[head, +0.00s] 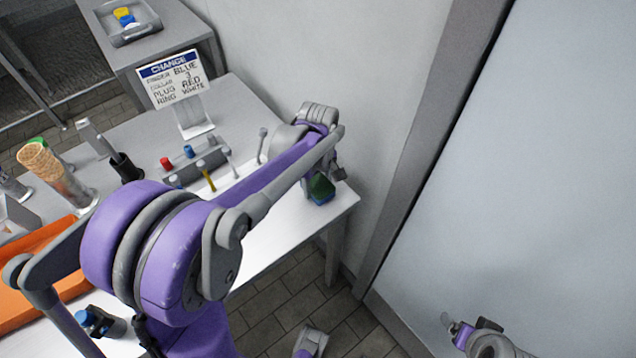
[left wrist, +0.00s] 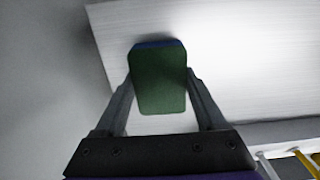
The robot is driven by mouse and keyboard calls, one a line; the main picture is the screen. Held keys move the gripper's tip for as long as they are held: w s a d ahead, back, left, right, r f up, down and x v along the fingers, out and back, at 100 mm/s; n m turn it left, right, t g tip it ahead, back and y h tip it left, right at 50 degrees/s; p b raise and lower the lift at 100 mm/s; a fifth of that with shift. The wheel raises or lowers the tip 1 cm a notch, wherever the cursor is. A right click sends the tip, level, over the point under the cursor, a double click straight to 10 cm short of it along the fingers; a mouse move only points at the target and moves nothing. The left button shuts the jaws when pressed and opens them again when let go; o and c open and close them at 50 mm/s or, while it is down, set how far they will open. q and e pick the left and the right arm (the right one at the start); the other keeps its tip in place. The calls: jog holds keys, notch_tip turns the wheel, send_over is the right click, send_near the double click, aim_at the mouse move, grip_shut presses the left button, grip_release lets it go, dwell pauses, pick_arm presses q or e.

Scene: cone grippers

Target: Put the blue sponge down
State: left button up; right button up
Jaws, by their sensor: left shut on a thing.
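The blue sponge (head: 320,190) has a green face and a blue side. It is at the right end of the white table (head: 275,237), near the corner by the wall. My left gripper (head: 327,180) is shut on it. In the left wrist view the sponge (left wrist: 160,80) sits between the two fingers, green face toward the camera, blue edge at the far end. The table's bare top lies behind it. I cannot tell whether the sponge touches the table. My right gripper (head: 452,325) is low at the right, away from the table; its jaws are too small to read.
A sign (head: 172,80) stands at the table's back. A grey rack (head: 197,163) with coloured tools is left of the sponge. Cones (head: 40,160) and an orange tray (head: 40,238) are further left. A wall (head: 330,60) borders the table's right end.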

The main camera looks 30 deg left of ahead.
aim_at(318, 183)
pick_arm(q)
jog(key=shift+f, duration=0.25)
jog(key=o, duration=1.4)
jog(key=shift+r, duration=0.1)
jog(key=shift+r, duration=0.35)
notch_tip(318, 183, up, 11)
jog(key=p, duration=0.1)
jog(key=s+d+f+m+t, duration=0.2)
jog(key=s+d+f+m, duration=0.1)
jog(key=s+m, duration=0.3)
jog(key=s+d+f+m+t, duration=0.3)
jog(key=s+m, duration=0.4)
jog(key=s, duration=0.3)
jog(key=shift+s+d+f+m, duration=0.3)
jog(key=shift+s+d+f, duration=0.1)
jog(key=shift+f, duration=0.3)
